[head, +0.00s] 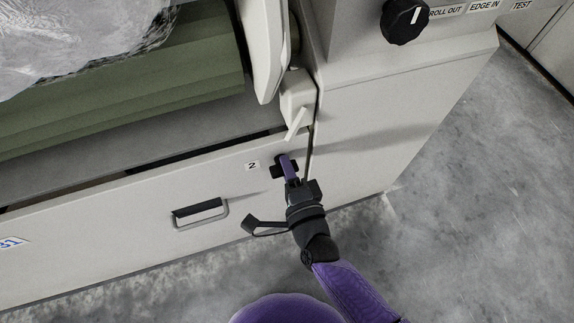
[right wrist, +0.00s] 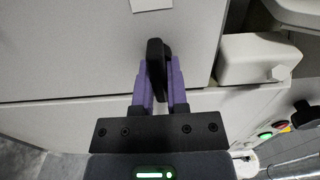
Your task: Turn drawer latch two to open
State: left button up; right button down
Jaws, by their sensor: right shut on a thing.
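Drawer latch two is a small black knob (head: 277,171) on the pale drawer front (head: 120,225), just right of the label "2" (head: 252,166). My right gripper (head: 287,167) reaches it from below, and its purple fingers partly hide the latch in the head view. In the right wrist view, the black latch (right wrist: 155,50) stands between the two purple fingers (right wrist: 158,85), which are shut on its sides. Its long side runs along the fingers there. The drawer looks flush with the machine. My left gripper is out of view.
A drawer handle (head: 200,212) sits left of and below the latch. A pale bracket (head: 297,100) juts out above it, close to the gripper. A black dial (head: 404,20) is at upper right. The grey floor (head: 480,210) at right is clear.

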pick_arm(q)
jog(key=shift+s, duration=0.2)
pick_arm(e)
jog(key=shift+f, duration=0.1)
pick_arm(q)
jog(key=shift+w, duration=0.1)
pick_arm(e)
jog(key=c, duration=0.6)
grip_release()
jog(key=shift+c, duration=0.2)
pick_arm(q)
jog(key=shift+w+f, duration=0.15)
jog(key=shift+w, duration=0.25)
